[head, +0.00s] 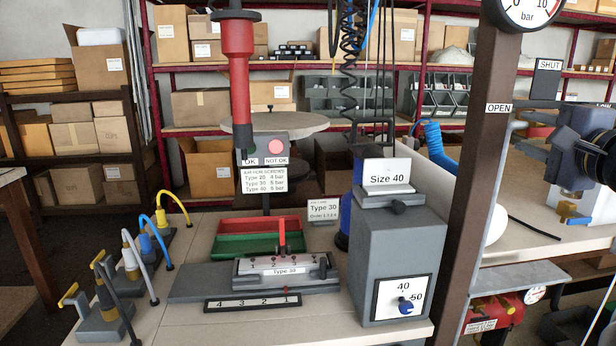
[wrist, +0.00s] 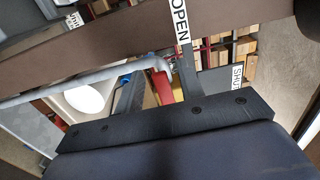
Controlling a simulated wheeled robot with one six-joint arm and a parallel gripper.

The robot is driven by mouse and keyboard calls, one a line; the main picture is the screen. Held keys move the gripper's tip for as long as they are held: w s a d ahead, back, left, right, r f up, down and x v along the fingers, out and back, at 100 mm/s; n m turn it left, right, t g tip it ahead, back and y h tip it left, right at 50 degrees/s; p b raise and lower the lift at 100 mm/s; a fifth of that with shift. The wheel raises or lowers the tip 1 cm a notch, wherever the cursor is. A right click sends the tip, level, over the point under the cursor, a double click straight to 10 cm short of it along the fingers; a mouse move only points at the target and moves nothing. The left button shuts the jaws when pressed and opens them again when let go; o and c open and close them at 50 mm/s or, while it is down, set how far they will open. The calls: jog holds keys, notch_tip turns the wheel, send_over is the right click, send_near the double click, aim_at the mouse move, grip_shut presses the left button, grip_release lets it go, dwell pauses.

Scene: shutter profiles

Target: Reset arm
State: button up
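My gripper shows at the right edge of the head view (head: 575,138), dark and partly cut off by the frame, beside the brown post (head: 478,150). It is close to a grey lever (head: 528,114) between the OPEN label (head: 499,107) and the SHUT label (head: 549,65). In the wrist view, a wide black bar of my gripper (wrist: 165,122) with several bolts fills the lower part.
A pressure gauge (head: 530,8) tops the post. A grey block marked Size 40 (head: 392,255), a Type 30 fixture (head: 287,270), a red and green tray (head: 232,246) and several hose stands crowd the bench (head: 190,322). A red driver (head: 238,60) hangs above. Shelves stand behind.

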jog(key=w, duration=0.1)
jog(key=w+p, duration=0.1)
jog(key=shift+w+a+r, duration=0.15)
jog(key=shift+w+r, duration=0.15)
jog(key=shift+s+r+m+p, duration=0.2)
jog(key=shift+r+m+p, duration=0.15)
jog(key=shift+m+p, duration=0.75)
jog(key=shift+p, duration=0.2)
